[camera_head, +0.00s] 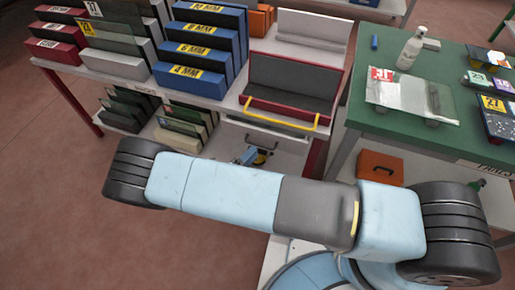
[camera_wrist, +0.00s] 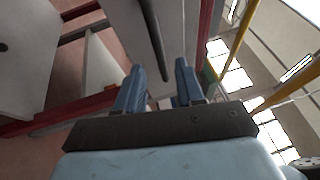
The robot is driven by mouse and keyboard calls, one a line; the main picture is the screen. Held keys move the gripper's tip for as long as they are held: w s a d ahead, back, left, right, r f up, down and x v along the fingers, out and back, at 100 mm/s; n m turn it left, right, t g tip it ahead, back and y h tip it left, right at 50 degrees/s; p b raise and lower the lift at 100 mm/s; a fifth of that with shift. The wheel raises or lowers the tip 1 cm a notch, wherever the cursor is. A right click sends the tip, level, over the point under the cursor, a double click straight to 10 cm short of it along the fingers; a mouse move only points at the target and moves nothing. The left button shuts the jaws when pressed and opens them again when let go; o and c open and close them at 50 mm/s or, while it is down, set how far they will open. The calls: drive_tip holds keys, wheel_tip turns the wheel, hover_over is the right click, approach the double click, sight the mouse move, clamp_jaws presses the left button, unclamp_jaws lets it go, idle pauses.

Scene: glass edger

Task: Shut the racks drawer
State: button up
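The racks drawer (camera_head: 285,139) is a pale drawer under the right end of the rack table, below a red-edged tray. My arm hides much of the area below it, and how far it stands out is hard to tell. In the wrist view a pale panel (camera_wrist: 180,28), apparently the drawer front, carries a dark bar handle (camera_wrist: 154,40). My gripper (camera_wrist: 160,78) has its two blue fingers apart, with the lower end of the handle showing between them. Contact cannot be told. In the head view my gripper (camera_head: 252,156) shows small, just below the drawer, partly hidden behind my arm.
The rack table (camera_head: 228,101) has red legs and holds blue, grey and red racks. The tray (camera_head: 290,85) with a yellow handle sits above the drawer. A green table (camera_head: 365,115) with a bottle and glass stands right. An orange box (camera_head: 380,167) is beneath it. Floor at left is clear.

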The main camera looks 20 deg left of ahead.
drive_tip(key=shift+x, duration=1.85)
clamp_jaws()
